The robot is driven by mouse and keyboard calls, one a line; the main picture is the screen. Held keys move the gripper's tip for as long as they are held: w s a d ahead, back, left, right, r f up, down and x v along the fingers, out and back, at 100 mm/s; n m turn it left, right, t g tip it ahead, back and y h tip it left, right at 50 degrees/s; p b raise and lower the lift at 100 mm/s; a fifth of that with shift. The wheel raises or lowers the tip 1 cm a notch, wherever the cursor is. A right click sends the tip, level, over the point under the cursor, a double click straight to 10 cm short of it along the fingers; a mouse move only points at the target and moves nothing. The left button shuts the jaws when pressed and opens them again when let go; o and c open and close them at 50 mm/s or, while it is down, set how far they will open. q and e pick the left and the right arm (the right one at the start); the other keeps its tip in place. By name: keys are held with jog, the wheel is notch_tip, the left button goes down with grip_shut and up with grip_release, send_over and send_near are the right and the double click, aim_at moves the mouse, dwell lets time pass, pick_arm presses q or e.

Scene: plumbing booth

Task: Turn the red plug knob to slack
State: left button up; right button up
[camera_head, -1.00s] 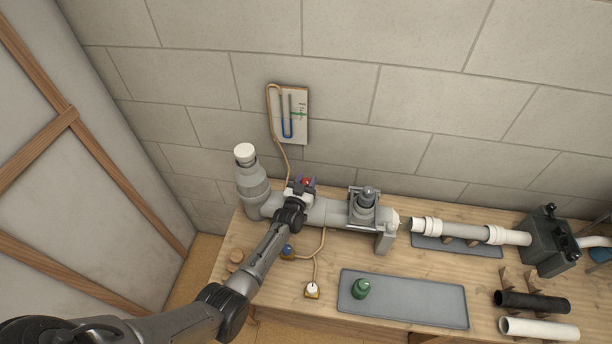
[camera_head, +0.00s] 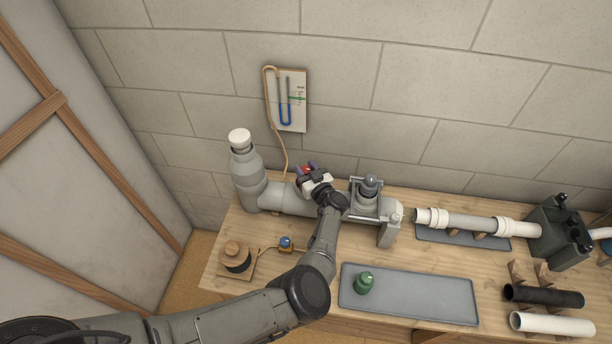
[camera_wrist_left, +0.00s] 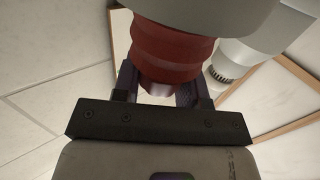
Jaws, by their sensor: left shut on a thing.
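The red plug knob (camera_head: 307,170) shows as a small red patch on the grey pipe run at the back of the bench. In the left wrist view the knob (camera_wrist_left: 172,48) is a large, ridged dark red cylinder. My left gripper (camera_head: 306,168) is shut on it, with one finger on each side. The fingers also show in the left wrist view (camera_wrist_left: 158,86). The gripper and wrist hide much of the knob and the pipe just below it. My right gripper is not in view.
A gauge board (camera_head: 293,100) hangs on the wall. A grey clamp fitting (camera_head: 369,199) stands just right of my gripper. A green piece (camera_head: 365,282) stands on a grey mat (camera_head: 425,296).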

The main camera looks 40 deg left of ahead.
pick_arm(q)
jog(key=shift+n+g+y+b, duration=0.4)
jog(key=shift+n+g+b, duration=0.4)
jog(key=shift+g, duration=0.3)
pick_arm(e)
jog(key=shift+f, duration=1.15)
pick_arm(q)
jog(key=shift+a, duration=0.1)
jog(key=o, duration=0.9)
